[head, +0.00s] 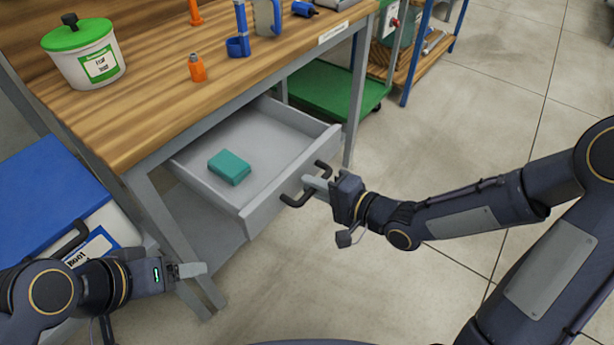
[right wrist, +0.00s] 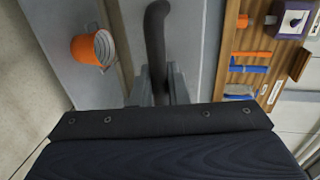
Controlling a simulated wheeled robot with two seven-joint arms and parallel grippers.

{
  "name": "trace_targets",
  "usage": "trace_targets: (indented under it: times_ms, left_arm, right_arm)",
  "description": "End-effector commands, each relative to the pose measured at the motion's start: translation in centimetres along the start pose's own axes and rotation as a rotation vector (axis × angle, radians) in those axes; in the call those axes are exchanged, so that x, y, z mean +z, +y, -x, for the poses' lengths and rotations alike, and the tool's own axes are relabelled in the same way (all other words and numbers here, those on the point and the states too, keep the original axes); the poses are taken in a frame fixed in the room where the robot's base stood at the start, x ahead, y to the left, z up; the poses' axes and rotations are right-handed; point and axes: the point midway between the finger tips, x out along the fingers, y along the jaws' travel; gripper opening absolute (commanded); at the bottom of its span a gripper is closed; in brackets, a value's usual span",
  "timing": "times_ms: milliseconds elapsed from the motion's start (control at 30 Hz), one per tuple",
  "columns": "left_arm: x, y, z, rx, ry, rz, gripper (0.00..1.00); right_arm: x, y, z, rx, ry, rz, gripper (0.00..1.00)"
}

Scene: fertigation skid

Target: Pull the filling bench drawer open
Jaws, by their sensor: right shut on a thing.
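The filling bench drawer (head: 258,212) is grey and stands pulled out from under the bench's wooden top, its inside showing. A teal block (head: 229,167) lies in it. The black bar handle (head: 290,201) is on its front. My right gripper (head: 315,187) is shut on the handle; in the right wrist view the dark handle (right wrist: 157,40) runs between the two grey fingers (right wrist: 158,88). My left gripper (head: 188,270) is low at the left, apart from the drawer, beside a bench leg. Its finger gap cannot be made out.
The bench top (head: 150,110) carries a green-lidded white tub (head: 84,55), an orange bottle (head: 197,68) and blue items. A blue-lidded box (head: 50,195) stands at the left.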

Motion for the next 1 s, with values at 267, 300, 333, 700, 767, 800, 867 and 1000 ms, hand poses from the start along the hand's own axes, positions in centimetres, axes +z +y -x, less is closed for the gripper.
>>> trace_targets:
  times_ms: [267, 300, 333, 700, 767, 800, 867, 1000]
  left_arm:
    - [-0.1, 0.1, 0.1, 0.000, 0.000, 0.000, 0.69]
    - [-0.1, 0.1, 0.1, 0.000, 0.000, 0.000, 0.69]
    - [-0.1, 0.1, 0.1, 0.000, 0.000, 0.000, 0.69]
    - [-0.1, 0.1, 0.1, 0.000, 0.000, 0.000, 0.69]
    - [-0.1, 0.1, 0.1, 0.000, 0.000, 0.000, 0.69]
    - [-0.1, 0.1, 0.1, 0.000, 0.000, 0.000, 0.69]
    - [-0.1, 0.1, 0.1, 0.000, 0.000, 0.000, 0.69]
    - [-0.3, 0.3, 0.6, 0.000, 0.000, 0.000, 0.69]
  right_arm:
    - [0.0, 0.0, 0.3, -0.002, -0.001, 0.001, 0.00]
    - [0.0, 0.0, 0.2, -0.002, -0.001, 0.001, 0.00]
    - [0.0, 0.0, 0.2, -0.002, -0.001, 0.001, 0.00]
    - [0.0, 0.1, 0.2, -0.001, 0.000, 0.001, 0.33]
    - [0.0, 0.1, 0.2, -0.001, 0.000, 0.000, 0.33]
    - [0.0, 0.1, 0.2, -0.001, 0.000, 0.000, 0.33]
    - [0.0, 0.0, 0.3, -0.001, 0.000, 0.000, 0.33]
    - [-0.1, -0.1, 1.4, 0.000, 0.004, 0.000, 0.33]
